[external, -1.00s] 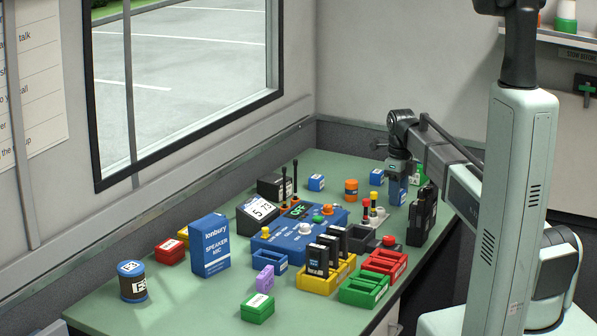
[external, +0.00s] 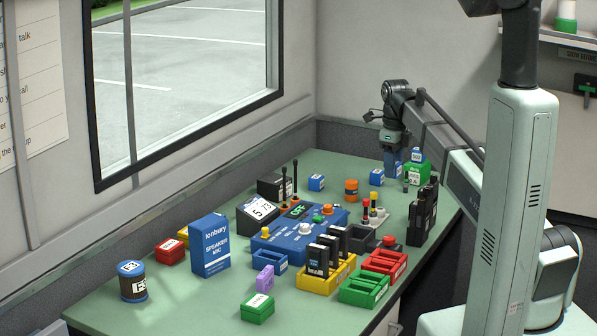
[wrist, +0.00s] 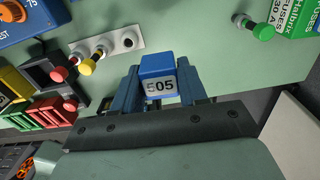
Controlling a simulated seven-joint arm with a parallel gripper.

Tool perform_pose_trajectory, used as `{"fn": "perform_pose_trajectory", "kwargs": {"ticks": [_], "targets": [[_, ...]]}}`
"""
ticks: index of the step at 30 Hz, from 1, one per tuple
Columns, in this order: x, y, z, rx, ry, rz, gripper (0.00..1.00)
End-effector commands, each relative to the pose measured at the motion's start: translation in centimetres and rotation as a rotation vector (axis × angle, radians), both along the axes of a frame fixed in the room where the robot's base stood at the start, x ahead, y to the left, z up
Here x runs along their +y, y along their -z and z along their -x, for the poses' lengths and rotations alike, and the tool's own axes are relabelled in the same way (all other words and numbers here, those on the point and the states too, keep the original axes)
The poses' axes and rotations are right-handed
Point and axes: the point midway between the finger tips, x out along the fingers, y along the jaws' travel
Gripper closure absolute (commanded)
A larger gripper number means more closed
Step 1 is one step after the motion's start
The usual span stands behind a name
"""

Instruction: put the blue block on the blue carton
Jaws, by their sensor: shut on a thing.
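The blue block (wrist: 158,77), with a white label reading 505, sits between the two blue fingers of my gripper (wrist: 157,88) in the wrist view. My gripper (external: 392,162) is shut on it and raised above the far right part of the desk in the external view. There, the block is hard to tell apart from the blue fingers. The blue carton (external: 210,246), tall and marked lonbury SPEAKER MIC, stands upright at the left of the desk, well away from my gripper. It is not in the wrist view.
A green fuse box (external: 414,173) is near my gripper. Black radios (external: 422,215) stand at the right.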

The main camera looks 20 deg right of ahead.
Motion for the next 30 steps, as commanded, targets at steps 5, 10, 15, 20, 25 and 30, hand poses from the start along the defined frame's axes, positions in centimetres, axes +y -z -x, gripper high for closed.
{"fn": "perform_pose_trajectory", "kwargs": {"ticks": [5,10,15,20,25,30], "targets": [[5.1,-0.3,0.3,-0.001,-0.073,-0.001,0.88],[10.6,-0.9,0.9,-0.001,-0.152,0.0,0.88],[16.1,-1.7,1.9,-0.001,-0.231,0.0,0.88],[21.2,-2.6,3.1,-0.001,-0.305,0.0,0.88],[26.6,-3.5,4.6,-0.001,-0.384,0.0,0.88],[31.9,-4.7,6.5,-0.001,-0.463,0.0,0.88]]}}
